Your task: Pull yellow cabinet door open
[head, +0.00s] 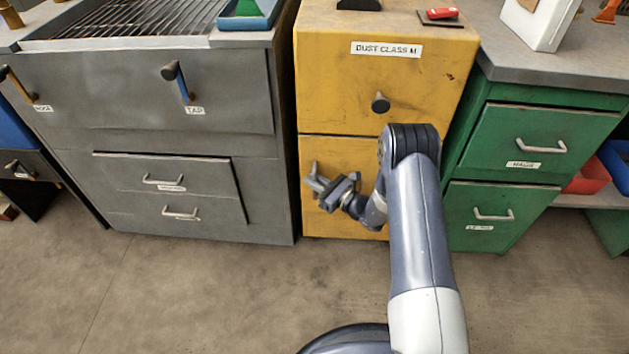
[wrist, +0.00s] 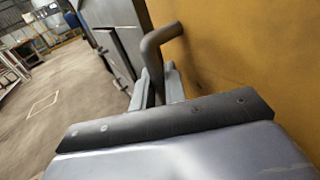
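The yellow cabinet (head: 320,90) stands in the middle of the head view with a "DUST CLASS M" label. Its upper front has a dark round knob (head: 380,102). Its lower yellow door (head: 345,150) looks closed, flush with the front. My gripper (head: 316,184) is at the left side of this lower door. In the wrist view a bent grey bar handle (wrist: 158,38) comes out from the yellow surface (wrist: 240,50) and runs down between my two fingers (wrist: 157,88). The fingers sit close on both sides of the bar and look shut on it. My arm hides the door's right part.
A grey cabinet (head: 270,215) with drawers stands close on the left, and a green cabinet (head: 515,190) with drawers on the right. The concrete floor (head: 200,295) in front is clear. A red item (head: 443,13) lies on top of the yellow cabinet.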

